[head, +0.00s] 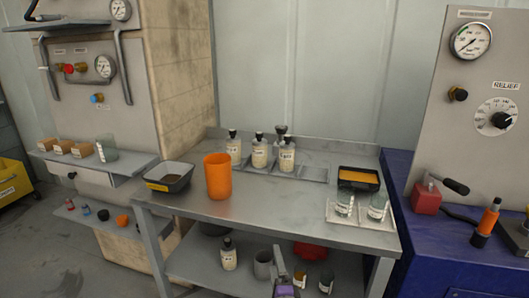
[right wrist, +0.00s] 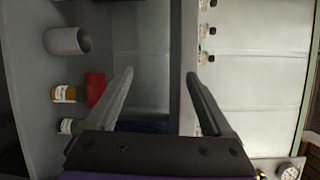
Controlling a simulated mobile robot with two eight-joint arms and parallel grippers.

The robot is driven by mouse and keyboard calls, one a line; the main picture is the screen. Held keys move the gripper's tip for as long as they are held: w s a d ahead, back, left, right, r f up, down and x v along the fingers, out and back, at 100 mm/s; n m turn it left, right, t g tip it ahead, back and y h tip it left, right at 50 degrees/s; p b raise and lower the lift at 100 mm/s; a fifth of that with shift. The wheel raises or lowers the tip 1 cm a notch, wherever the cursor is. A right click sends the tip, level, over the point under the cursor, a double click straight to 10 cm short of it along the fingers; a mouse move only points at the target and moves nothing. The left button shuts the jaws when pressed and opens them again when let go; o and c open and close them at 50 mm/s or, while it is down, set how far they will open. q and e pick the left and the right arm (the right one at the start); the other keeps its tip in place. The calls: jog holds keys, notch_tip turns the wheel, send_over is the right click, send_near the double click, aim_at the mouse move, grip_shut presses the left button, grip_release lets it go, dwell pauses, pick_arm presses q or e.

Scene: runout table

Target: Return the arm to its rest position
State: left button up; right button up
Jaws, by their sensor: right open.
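My right gripper (head: 281,268) shows at the bottom middle of the head view, in front of the steel table (head: 285,205) and over its lower shelf. In the right wrist view its two fingers (right wrist: 160,76) stand wide apart with nothing between them. The gripper holds nothing. Most of the right arm is out of the head view. My left arm and left gripper do not show.
The lower shelf near my gripper holds a grey cup (head: 263,265), bottles and a red item (head: 310,256). A blue bench (head: 440,255) stands right.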

jog(key=s+d+f+n+g+h, duration=0.1)
jog(key=s+d+f+n+g, duration=0.4)
jog(key=s, duration=0.6)
jog(key=s+d+f+n+g, duration=0.4)
jog(key=s+n, duration=0.3)
jog(key=s, duration=0.4)
jog(key=s+d+f+n+g+h, duration=0.1)
jog(key=s+d+f+n+g, duration=0.35)
jog(key=s, duration=0.65)
pick_arm(q)
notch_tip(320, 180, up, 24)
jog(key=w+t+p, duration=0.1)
jog(key=p, duration=2)
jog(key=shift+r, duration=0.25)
pick_arm(e)
notch_tip(320, 180, up, 26)
jog(key=d+n+t, duration=0.1)
jog(key=shift+w, duration=0.2)
jog(key=shift+n+t, duration=0.25)
